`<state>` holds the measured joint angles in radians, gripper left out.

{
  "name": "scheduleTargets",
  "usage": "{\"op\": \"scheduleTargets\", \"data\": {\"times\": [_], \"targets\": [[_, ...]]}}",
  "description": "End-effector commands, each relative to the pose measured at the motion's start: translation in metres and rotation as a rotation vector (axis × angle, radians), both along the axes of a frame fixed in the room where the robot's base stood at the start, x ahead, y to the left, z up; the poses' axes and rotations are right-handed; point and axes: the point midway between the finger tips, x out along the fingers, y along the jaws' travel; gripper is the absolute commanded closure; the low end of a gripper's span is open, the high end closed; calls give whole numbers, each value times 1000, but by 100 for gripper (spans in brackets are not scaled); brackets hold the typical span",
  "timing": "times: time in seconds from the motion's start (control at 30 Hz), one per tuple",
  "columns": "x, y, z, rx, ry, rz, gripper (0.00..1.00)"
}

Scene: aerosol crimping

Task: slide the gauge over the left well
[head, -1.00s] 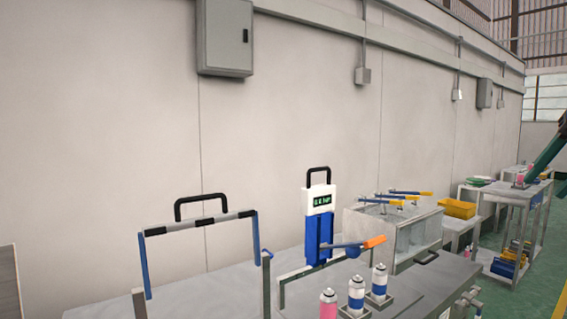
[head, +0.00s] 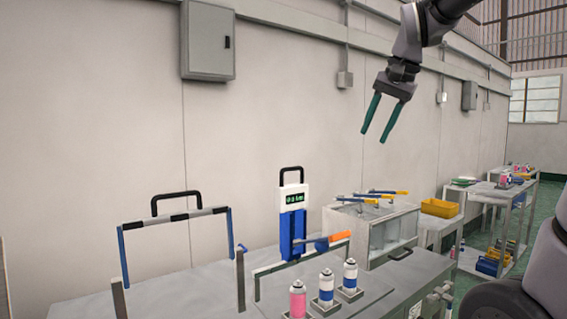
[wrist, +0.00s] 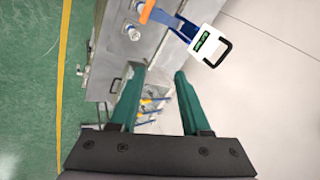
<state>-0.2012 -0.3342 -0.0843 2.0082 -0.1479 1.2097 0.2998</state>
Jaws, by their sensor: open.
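A white and blue unit with a green display and a black top handle (head: 292,210), which looks like the gauge, stands upright on the grey bench near the wall. It also shows in the wrist view (wrist: 204,44). My gripper (head: 374,137) is open and empty, high in the air to the right of this unit and apart from it. In the wrist view its two green fingers (wrist: 159,70) are spread with nothing between them. I cannot make out the left well or tell which part of the bench it is.
A pink can (head: 298,299) and two white-blue cans (head: 326,288) stand at the bench front. A clear-fronted box (head: 388,238) with handles is at right. A striped-bar frame (head: 175,219) stands at left.

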Motion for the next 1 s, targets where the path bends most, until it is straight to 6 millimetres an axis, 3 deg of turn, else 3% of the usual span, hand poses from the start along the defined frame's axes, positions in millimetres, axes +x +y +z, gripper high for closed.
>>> {"op": "scheduleTargets", "data": {"times": [0.27, 0.4, 0.6, 0.8, 1.0], "targets": [[72, 38, 17, 24, 122, -97, 53], [124, 77, 18, 21, 210, -190, 53], [174, 135, 7, -2, 290, -315, 53], [191, 162, -2, -17, 318, -376, 53], [195, 166, -19, -17, 322, -381, 53]]}}
